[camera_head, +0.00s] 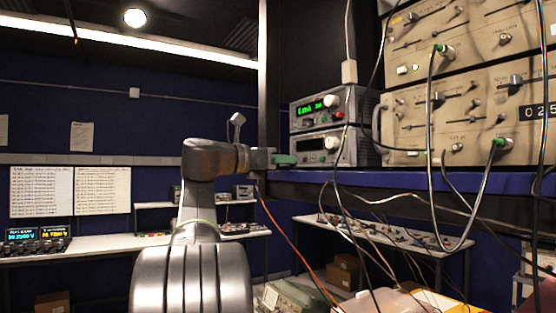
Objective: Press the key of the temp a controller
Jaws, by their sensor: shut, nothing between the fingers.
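Two small grey bench instruments are stacked on the blue shelf. The upper instrument (318,107) has a lit green display and a pale knob. The lower instrument (318,146) has a dark display and a pale knob. Their labels are too small to read, so I cannot tell which one is the temp a controller. My gripper (288,159) is shut and empty, with its green tips at the lower left edge of the lower instrument. I cannot tell whether the tips touch it. The key itself is too small to make out.
Large beige rack units (465,85) with cables stand on the blue shelf (400,182) at the right. Loose cables hang in front of the shelf. Benches (95,247) line the back wall.

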